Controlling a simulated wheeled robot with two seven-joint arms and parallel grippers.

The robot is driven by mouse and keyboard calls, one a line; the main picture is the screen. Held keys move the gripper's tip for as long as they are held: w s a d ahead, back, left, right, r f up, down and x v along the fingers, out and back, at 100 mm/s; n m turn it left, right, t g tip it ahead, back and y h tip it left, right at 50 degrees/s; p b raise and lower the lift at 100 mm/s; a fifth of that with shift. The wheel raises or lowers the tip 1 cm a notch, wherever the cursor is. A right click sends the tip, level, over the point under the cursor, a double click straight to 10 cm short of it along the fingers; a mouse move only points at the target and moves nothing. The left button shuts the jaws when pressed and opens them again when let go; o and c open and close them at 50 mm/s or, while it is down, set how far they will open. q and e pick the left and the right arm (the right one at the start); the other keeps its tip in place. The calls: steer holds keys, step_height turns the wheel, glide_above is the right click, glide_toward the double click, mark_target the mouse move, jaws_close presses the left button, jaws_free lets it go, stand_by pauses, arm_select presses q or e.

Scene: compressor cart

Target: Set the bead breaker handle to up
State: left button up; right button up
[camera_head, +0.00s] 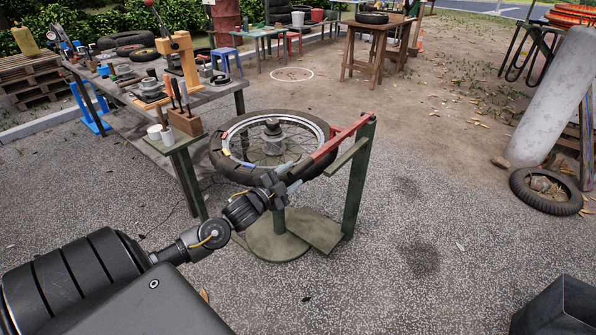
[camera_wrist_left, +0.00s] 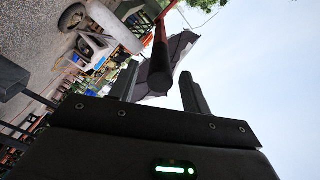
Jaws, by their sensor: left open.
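The bead breaker is a green stand (camera_head: 357,190) with a round base. A spoked wheel with its tyre (camera_head: 228,165) lies flat on it. The red handle (camera_head: 325,150) slants from the post top down and leftward toward my left gripper (camera_head: 284,184). In the left wrist view the dark handle end (camera_wrist_left: 159,72) shows between the two spread fingers of the left gripper (camera_wrist_left: 160,75), with gaps at both sides. The left gripper is open around it and does not grip it. In the head view the gripper partly hides the handle end. My right gripper is not in view.
A loose tyre (camera_head: 545,191) and a pale cylinder (camera_head: 555,100) are at the right.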

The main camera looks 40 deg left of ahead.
mark_target(298, 171)
arm_select(q)
steer(key=shift+w, duration=1.8)
jaws_close()
